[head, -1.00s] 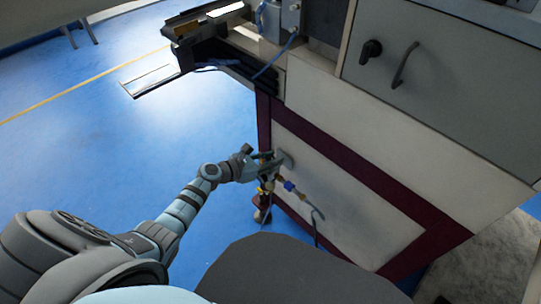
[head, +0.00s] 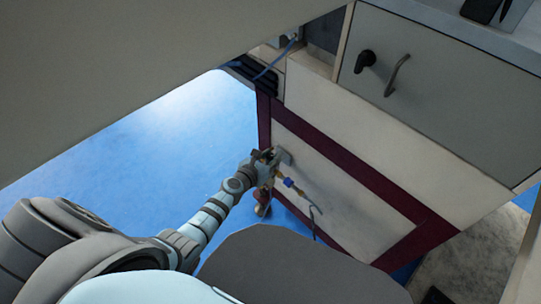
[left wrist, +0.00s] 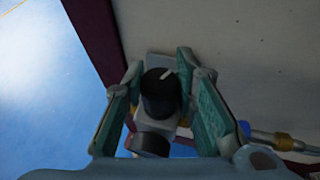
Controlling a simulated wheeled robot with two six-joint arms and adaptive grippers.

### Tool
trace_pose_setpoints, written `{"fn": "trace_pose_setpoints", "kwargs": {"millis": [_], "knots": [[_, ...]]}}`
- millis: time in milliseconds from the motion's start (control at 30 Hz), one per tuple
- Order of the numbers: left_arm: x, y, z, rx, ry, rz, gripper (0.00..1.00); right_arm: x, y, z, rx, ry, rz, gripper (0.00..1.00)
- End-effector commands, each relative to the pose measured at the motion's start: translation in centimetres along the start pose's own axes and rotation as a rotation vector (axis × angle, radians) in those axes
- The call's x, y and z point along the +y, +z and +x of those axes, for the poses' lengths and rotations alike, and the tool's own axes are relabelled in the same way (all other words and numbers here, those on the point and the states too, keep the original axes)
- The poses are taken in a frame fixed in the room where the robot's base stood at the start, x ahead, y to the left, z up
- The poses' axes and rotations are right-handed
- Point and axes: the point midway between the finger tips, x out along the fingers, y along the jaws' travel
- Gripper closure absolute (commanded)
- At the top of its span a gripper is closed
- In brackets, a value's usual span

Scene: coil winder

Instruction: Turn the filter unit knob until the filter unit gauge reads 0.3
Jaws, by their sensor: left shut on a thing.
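The filter unit knob (left wrist: 160,92) is black and round with a white mark on top, seen in the left wrist view. My left gripper (head: 271,158) is at the filter unit on the cabinet's lower left side. In the left wrist view its two teal fingers (left wrist: 162,75) stand on either side of the knob, shut on it. A second dark round part (left wrist: 151,145) sits below the knob; I cannot tell whether it is the gauge. No gauge reading can be made out. My right gripper is not in view.
The white cabinet panel (head: 340,185) with a dark red frame (head: 345,152) stands close behind the unit. A blue and brass fitting (head: 289,183) with a hose is to its right. A large beige surface (head: 120,70) covers the upper left. Blue floor (head: 170,150) lies open to the left.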

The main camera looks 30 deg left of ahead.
Motion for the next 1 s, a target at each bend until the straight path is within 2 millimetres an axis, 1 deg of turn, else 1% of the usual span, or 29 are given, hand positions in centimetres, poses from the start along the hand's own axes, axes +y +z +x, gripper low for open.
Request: {"fn": "trace_pose_setpoints", "kwargs": {"millis": [100, 133, 200, 267, 567, 667, 767, 867, 900, 1000], "knots": [[0.1, 0.1, 0.0, -0.001, 0.003, 0.003, 1.0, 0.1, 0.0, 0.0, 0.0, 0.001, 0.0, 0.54], [0.1, 0.1, 0.0, -0.001, 0.003, 0.003, 0.73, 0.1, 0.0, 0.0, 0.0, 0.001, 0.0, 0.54], [0.1, 0.1, 0.0, -0.001, 0.002, 0.003, 0.62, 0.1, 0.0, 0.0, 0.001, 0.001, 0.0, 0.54], [0.1, 0.1, 0.0, -0.001, 0.001, 0.002, 0.53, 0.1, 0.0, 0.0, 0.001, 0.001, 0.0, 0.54], [0.0, 0.0, 0.0, 0.0, -0.001, 0.002, 0.53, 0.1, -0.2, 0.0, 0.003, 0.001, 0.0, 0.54], [0.0, 0.0, -0.3, 0.0, -0.002, 0.002, 0.53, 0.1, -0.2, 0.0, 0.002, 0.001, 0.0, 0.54], [0.0, 0.0, -1.1, -0.001, -0.001, 0.005, 0.53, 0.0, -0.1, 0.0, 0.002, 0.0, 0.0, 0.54], [0.1, -1.2, -3.8, 0.002, 0.0, 0.007, 0.53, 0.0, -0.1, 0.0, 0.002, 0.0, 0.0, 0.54], [0.1, -1.8, -5.0, 0.003, 0.0, 0.005, 0.53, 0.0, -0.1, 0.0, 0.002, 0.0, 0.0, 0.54], [0.1, -2.9, -7.9, 0.002, 0.0, 0.004, 0.53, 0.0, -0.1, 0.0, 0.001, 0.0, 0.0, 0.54]]}}
